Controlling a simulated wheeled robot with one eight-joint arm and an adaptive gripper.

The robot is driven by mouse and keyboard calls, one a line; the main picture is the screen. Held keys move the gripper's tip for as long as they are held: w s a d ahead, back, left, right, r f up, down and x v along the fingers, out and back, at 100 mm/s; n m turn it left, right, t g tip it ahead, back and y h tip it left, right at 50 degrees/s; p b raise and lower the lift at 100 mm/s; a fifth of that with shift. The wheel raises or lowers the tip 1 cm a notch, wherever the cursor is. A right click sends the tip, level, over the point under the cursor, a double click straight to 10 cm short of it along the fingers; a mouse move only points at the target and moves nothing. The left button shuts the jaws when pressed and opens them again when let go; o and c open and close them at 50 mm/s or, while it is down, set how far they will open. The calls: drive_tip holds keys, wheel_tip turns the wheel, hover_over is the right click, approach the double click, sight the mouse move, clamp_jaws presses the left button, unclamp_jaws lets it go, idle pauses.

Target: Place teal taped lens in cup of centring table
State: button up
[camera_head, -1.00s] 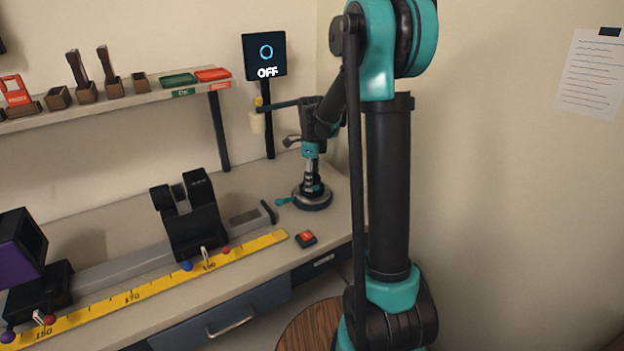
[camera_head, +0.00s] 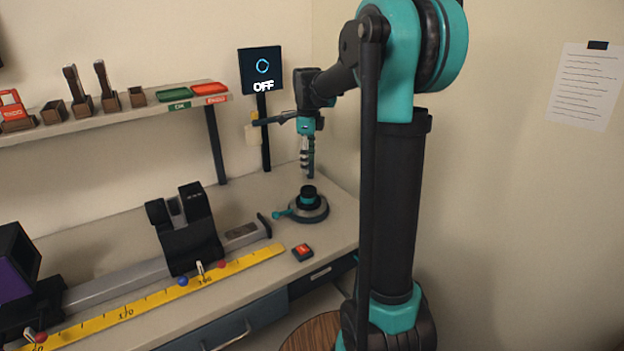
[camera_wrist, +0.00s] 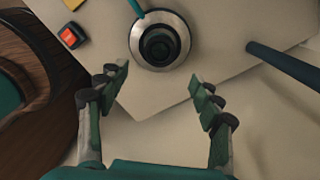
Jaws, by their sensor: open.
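The centring table (camera_head: 318,213) is a round dark and silver base with a teal side handle, near the bench's right corner. It also shows in the wrist view (camera_wrist: 137,47). A short dark cylinder with a teal band, which looks like the teal taped lens (camera_head: 307,197), stands upright at its middle. From above it shows as dark rings (camera_wrist: 159,44). The cup itself is hidden, so I cannot tell how deep it sits. My gripper (camera_head: 307,172) is open and empty above the lens, apart from it. In the wrist view its fingers (camera_wrist: 157,82) are spread wide.
A red-topped button box (camera_head: 302,251) sits at the bench's front edge. A rail with black holders (camera_head: 190,240) and a yellow ruler (camera_head: 130,314) lie left. A post carries a screen reading OFF (camera_head: 262,70) behind my gripper. A shelf (camera_head: 135,111) holds small trays.

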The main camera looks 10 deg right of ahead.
drive_tip(key=s+d+f+n+t, duration=0.2)
drive_tip(key=s+f+n, duration=0.6)
drive_tip(key=s+n, duration=0.3)
drive_tip(key=s+d+f+n+t, duration=0.2)
drive_tip(key=s+f+n, duration=0.6)
drive_tip(key=s, duration=0.8)
drive_tip(key=n, duration=0.3)
drive_tip(key=shift+r, duration=0.1)
